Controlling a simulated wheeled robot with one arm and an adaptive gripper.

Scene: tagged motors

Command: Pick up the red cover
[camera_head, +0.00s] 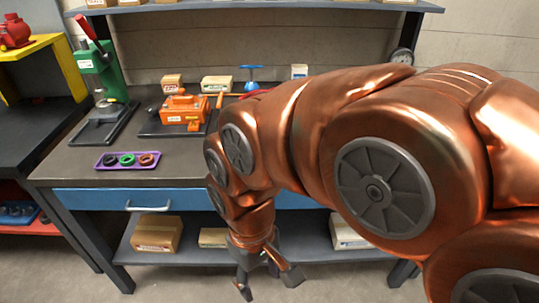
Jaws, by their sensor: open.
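A red part (257,93) shows at the back of the workbench, mostly hidden behind my copper arm. I cannot tell whether it is the red cover. Another red object (14,32), rounded with a small label, sits on a yellow stand at the far left. My gripper (268,284) points down in front of the bench, below the tabletop level in the picture. Its fingers are spread and nothing shows between them. It is well apart from both red objects.
The workbench (70,162) holds a green press (101,70), an orange machine (185,109), and a purple tray (127,160) with rings. A blue-handled tool (251,77) stands at the back. Boxes (156,233) sit on the lower shelf. My arm covers the bench's right side.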

